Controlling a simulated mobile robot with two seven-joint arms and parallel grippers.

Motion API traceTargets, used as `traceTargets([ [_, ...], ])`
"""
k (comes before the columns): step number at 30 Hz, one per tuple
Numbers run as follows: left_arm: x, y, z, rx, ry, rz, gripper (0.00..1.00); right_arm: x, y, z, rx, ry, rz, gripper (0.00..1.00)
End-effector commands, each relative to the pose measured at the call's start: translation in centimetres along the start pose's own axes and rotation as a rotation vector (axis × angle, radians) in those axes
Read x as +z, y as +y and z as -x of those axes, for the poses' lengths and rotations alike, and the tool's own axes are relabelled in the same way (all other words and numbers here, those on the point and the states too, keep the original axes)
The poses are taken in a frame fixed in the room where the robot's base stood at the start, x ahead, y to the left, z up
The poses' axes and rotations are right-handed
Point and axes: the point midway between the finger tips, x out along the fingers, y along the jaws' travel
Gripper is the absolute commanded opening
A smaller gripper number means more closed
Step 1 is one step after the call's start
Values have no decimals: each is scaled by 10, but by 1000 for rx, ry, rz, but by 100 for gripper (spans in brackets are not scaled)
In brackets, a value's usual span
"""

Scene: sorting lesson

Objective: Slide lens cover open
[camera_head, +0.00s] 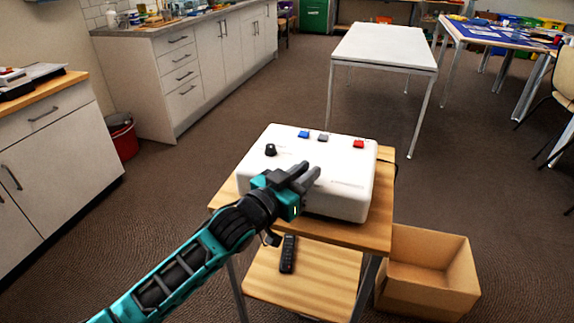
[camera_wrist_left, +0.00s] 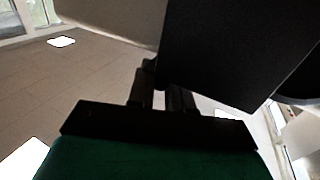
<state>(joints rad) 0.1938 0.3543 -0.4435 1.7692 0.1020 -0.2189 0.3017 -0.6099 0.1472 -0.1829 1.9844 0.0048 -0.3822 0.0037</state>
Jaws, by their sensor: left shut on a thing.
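The white projector-like box (camera_head: 330,165) sits on the small wooden table. It has a black knob (camera_head: 270,150) and blue, grey and red buttons on top. A dark panel (camera_wrist_left: 235,50) lies just beyond the fingers. How far the cover is open cannot be made out. My right gripper is not in view.
A black remote (camera_head: 288,254) lies on the table's lower shelf (camera_head: 330,285). An open cardboard box (camera_head: 430,270) stands on the floor at right. A white table (camera_head: 385,45) stands behind, and cabinets (camera_head: 190,75) line the left. The floor between is clear.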

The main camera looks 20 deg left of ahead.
Motion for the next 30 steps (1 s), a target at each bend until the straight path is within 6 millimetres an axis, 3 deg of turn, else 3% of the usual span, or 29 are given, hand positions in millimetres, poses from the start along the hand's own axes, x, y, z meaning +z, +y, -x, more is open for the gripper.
traceTargets([
  [6, 0, 28, -11, 0, -3, 4, 0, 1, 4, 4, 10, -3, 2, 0],
  [17, 0, 33, -13, 3, -2, 1, 0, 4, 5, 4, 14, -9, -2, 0],
  [18, 0, 33, -13, 3, -1, 1, 22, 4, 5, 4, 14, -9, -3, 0],
  [24, 0, 33, -13, 3, -1, 1, 41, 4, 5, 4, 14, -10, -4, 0],
  [30, 0, 32, -13, 1, -1, 0, 41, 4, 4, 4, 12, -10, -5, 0],
])
